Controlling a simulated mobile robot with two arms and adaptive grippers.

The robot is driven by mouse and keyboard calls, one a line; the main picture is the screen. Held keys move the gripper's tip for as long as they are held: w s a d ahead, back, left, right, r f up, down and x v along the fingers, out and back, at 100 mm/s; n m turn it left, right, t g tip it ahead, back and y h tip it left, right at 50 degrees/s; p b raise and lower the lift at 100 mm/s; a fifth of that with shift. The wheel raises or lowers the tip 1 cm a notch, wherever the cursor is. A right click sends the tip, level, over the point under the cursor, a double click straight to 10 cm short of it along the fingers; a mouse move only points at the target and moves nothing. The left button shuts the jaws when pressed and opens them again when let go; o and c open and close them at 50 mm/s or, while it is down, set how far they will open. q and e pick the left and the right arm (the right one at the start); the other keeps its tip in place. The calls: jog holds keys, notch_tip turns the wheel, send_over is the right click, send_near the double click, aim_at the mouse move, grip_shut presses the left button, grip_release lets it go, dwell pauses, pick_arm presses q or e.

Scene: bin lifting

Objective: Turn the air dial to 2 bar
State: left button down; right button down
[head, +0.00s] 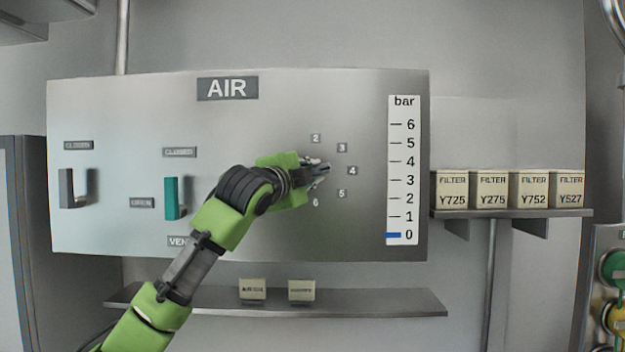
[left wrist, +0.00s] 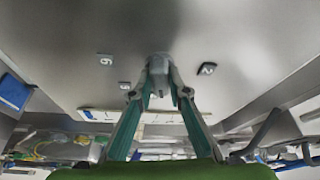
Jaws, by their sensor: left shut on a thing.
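The AIR panel (head: 330,100) fills the middle of the head view. Number plates 2 (head: 316,138), 3 (head: 341,147), 4 (head: 352,170), 5 (head: 341,193) and 6 (head: 316,202) ring the dial. The dial is mostly hidden behind my left gripper (head: 318,170). In the left wrist view the grey dial (left wrist: 158,64) shows between the fingertips, and the gripper is shut on it. Which number the dial points at cannot be told. On the bar scale (head: 404,160) the blue mark (head: 394,235) stands at 0. My right gripper is not in view.
A grey handle (head: 66,188) and a teal handle (head: 171,198) stick out of the panel's left half. My left arm crosses in front of the VENT label (head: 178,241). Filter boxes (head: 492,189) stand on a right shelf; two small boxes stand on the shelf (head: 375,304) below.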

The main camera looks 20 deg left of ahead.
pick_arm(q)
jog(key=n+b, duration=0.1)
jog(key=n, duration=0.1)
jog(key=n+t+b, duration=0.1)
jog(key=n+b, duration=0.1)
jog(key=f+n+t+y+b, duration=0.1)
jog(key=n, duration=0.1)
jog(key=shift+d+b, duration=0.2)
jog(key=shift+b, duration=0.15)
jog(key=n+y+b, duration=0.1)
jog(key=n, duration=0.1)
jog(key=n+t+y+b, duration=0.1)
jog(key=n, duration=0.2)
jog(key=shift+w+d+y, duration=0.1)
jog(key=shift+y, duration=0.2)
jog(key=n+y+b, duration=0.1)
jog(key=n, duration=0.2)
jog(key=shift+n+y, duration=0.4)
jog(key=shift+r+n+y+b, duration=0.15)
jog(key=shift+n+y, duration=0.55)
jog(key=shift+n, duration=0.55)
jog(key=shift+r+n+y+b, duration=0.15)
jog(key=shift+n+y, duration=0.55)
jog(key=shift+n, duration=0.55)
jog(key=shift+f+n, duration=0.1)
jog(key=shift+n, duration=0.2)
jog(key=c, duration=1.9)
grip_release()
